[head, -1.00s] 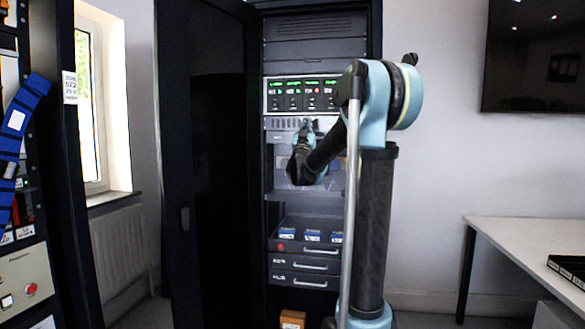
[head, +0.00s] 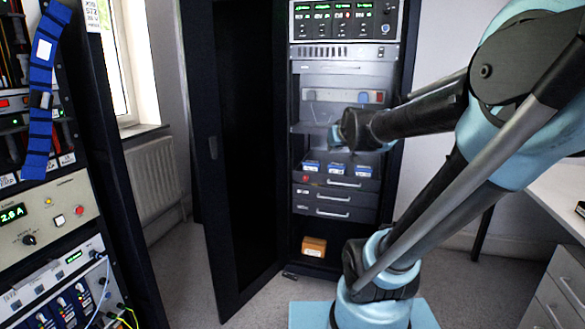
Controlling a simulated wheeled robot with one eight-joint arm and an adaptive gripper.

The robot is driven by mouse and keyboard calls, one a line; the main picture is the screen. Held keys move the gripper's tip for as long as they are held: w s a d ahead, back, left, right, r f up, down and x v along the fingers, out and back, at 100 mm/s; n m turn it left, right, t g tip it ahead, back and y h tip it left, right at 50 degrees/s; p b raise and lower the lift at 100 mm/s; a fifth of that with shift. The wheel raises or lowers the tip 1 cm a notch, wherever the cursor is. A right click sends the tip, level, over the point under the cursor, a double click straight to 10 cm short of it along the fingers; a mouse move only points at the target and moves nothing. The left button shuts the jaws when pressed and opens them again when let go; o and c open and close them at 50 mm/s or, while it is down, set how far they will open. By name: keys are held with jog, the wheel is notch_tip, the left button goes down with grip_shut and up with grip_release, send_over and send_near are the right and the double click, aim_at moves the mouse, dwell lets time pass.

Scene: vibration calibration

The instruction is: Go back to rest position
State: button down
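My arm, blue and black, rises from its blue base at the lower right of the head view and bends over toward the open rack cabinet. My gripper (head: 340,138) is at the far end of the arm, in front of the rack around shelf height. It is small and partly hidden by the wrist, so its fingers cannot be made out. The black rack cabinet (head: 401,70) stands behind it with its door (head: 233,150) open to the left. A module with green displays (head: 345,20) sits at the top of the rack.
Small blue boxes (head: 337,169) lie on a drawer unit (head: 335,197) below the gripper. An orange-brown box (head: 314,246) sits at the cabinet bottom. An instrument rack (head: 60,215) stands close on the left. A white desk (head: 560,190) is at the right. Some floor is clear before the cabinet door.

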jog(key=s+d+f+g, duration=0.1)
jog(key=s+f+g, duration=0.2)
jog(key=s+f, duration=0.3)
jog(key=s+d+f+m+g+h, duration=0.1)
jog(key=s+d+f+g, duration=0.1)
jog(key=s+f, duration=0.5)
jog(key=s+d+f+m+g, duration=0.1)
jog(key=s+f+g, duration=0.3)
jog(key=s, duration=1)
notch_tip(320, 180, down, 3)
jog(key=shift+s+d+f+g+h, duration=0.2)
jog(key=shift+s+d+g+h, duration=0.1)
jog(key=shift+s+d+h, duration=0.15)
